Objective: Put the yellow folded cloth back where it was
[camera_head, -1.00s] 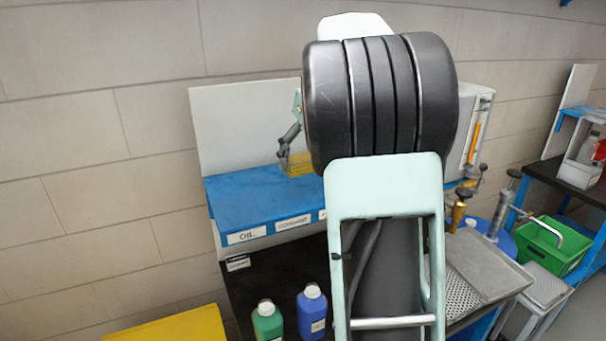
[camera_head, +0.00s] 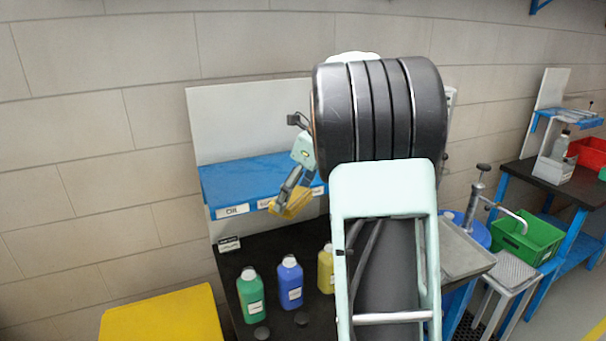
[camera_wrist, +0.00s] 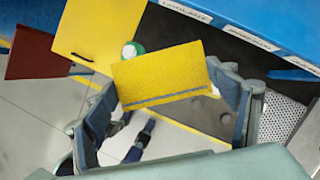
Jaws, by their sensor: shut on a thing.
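The yellow folded cloth (camera_head: 290,204) is in my gripper (camera_head: 285,197), in front of the blue shelf (camera_head: 245,184) and near its front edge in the head view. My gripper is shut on it. In the wrist view the cloth (camera_wrist: 163,76) is a flat yellow block with a grey stripe near one edge, between the two fingers. It looks clear of the surfaces below. My arm hides the right part of the shelf in the head view.
Green (camera_head: 250,290), blue (camera_head: 289,283) and yellow (camera_head: 326,270) bottles stand on the dark bench (camera_head: 270,247) below the shelf. A yellow-topped unit (camera_head: 165,317) is at lower left. A green crate (camera_head: 527,238) and a metal tray (camera_head: 462,255) are to the right.

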